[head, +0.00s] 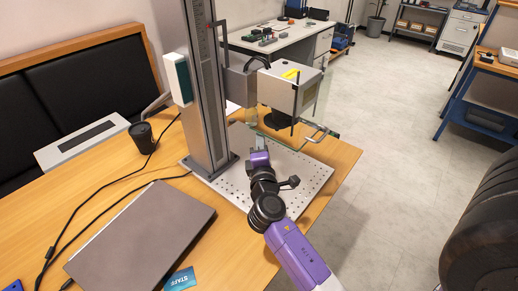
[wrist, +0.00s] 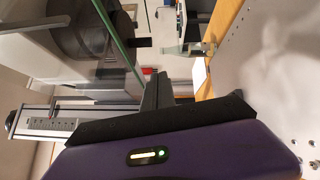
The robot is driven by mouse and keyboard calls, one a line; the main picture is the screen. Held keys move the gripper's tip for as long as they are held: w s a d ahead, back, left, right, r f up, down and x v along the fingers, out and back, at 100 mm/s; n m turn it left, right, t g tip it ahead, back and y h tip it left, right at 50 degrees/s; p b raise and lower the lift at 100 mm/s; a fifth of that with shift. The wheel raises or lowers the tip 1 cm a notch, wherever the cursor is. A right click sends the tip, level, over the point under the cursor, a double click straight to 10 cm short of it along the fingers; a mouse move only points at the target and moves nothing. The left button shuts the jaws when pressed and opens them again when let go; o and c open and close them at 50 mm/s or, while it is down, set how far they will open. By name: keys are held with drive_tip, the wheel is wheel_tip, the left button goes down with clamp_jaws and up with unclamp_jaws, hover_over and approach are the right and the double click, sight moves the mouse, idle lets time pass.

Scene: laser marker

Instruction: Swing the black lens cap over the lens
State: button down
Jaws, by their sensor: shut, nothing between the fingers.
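The laser marker's grey head (head: 292,92) hangs on the column above the perforated plate. A black round part (head: 282,118) sits under the head; in the wrist view a large black round part (wrist: 80,30) shows at the upper left, behind a glass pane (wrist: 122,40). I cannot tell lens from cap in it. A small dark tab (wrist: 141,42) shows just right of the pane's edge. My gripper (head: 259,143) is below and left of the black part in the head view, apart from it. Its fingers (wrist: 157,88) are shut and empty.
The upright column (head: 205,90) stands just left of my gripper. A clear shield (head: 322,100) with a metal handle (head: 318,133) is at the right of the head. The perforated plate (head: 310,178) is bare at right.

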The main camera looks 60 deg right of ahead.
sight(273, 139)
drive_tip(key=shift+s+d+r+p, duration=0.15)
drive_tip(key=shift+s+d+p, duration=0.05)
drive_tip(key=shift+s+d, duration=0.4)
drive_tip(key=shift+s+d+r+p, duration=0.1)
drive_tip(key=shift+s+d+p, duration=0.2)
drive_tip(key=shift+s, duration=0.4)
drive_tip(key=shift+s+f+b, duration=0.1)
drive_tip(key=shift+s+b, duration=0.2)
drive_tip(key=shift+s, duration=0.05)
drive_tip(key=shift+s+d, duration=0.15)
drive_tip(key=shift+s, duration=0.45)
drive_tip(key=shift+s+d, duration=0.15)
drive_tip(key=shift+s, duration=0.45)
drive_tip(key=shift+s+d, duration=0.25)
drive_tip(key=shift+s, duration=0.2)
